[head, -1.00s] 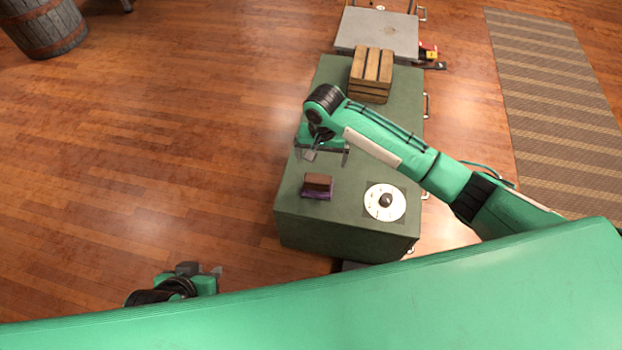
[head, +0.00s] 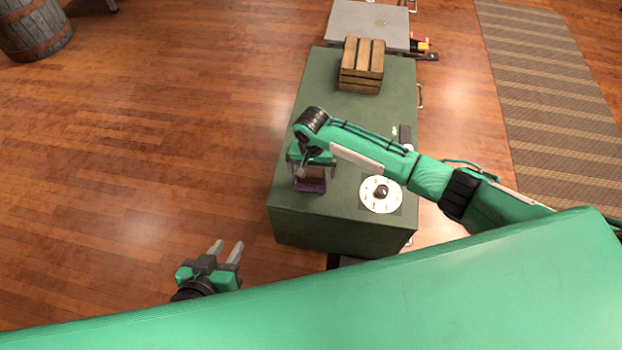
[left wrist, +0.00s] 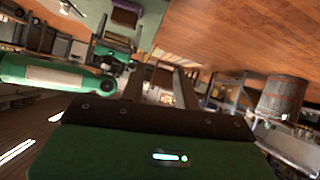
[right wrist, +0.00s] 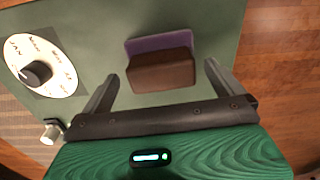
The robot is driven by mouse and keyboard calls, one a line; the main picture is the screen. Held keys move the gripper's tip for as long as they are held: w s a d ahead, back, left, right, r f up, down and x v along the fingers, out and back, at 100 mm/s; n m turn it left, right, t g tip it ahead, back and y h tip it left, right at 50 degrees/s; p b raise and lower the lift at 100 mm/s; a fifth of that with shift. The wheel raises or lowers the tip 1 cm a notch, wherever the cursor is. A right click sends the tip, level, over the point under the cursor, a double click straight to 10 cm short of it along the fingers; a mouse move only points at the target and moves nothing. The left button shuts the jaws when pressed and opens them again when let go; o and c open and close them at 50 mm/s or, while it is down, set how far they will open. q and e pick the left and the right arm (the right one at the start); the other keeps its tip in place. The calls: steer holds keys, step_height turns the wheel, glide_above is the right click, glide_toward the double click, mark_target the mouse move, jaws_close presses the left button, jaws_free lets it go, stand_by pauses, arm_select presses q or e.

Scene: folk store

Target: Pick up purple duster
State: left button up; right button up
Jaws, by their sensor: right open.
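The purple duster (head: 309,186), with a brown block on a purple pad, lies on the green cabinet top (head: 345,225) near its front left edge. My right gripper (head: 313,170) is open just above and behind it. In the right wrist view the duster (right wrist: 162,72) appears between and slightly beyond the spread fingers of the right gripper (right wrist: 161,71), not gripped. I cannot tell whether the fingers touch it. My left gripper (head: 227,251) is open and empty, left of the cabinet over the floor.
A round white dial with a black knob (head: 381,192) is on the cabinet right of the duster. A wooden crate (head: 361,68) stands at the cabinet's far end. A barrel (head: 33,28) stands far left. The floor left of the cabinet is clear.

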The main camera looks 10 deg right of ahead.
mark_target(311, 171)
arm_select(q)
steer(key=shift+w+d+r+t+h+b, duration=0.15)
steer(key=shift+d+t+h+b, duration=0.2)
steer(key=shift+d+t, duration=0.45)
arm_select(e)
steer(key=shift+f, duration=1.35)
steer(key=shift+c, duration=0.2)
steer(key=c, duration=1.1)
steer(key=shift+o, duration=0.2)
steer(key=shift+r, duration=0.15)
steer(key=shift+r, duration=0.5)
arm_select(q)
steer(key=s+a+r+g+y+p, duration=0.1)
steer(key=s+a+g+y+p, duration=0.3)
steer(key=a+g, duration=0.3)
steer(key=shift+s+a+n+p, duration=0.3)
steer(key=shift+s+a+p, duration=0.3)
steer(key=shift+a, duration=0.85)
arm_select(e)
step_height(311, 171, up, 19)
arm_select(q)
steer(key=shift+w, duration=0.1)
arm_select(e)
steer(key=shift+w+f, duration=0.1)
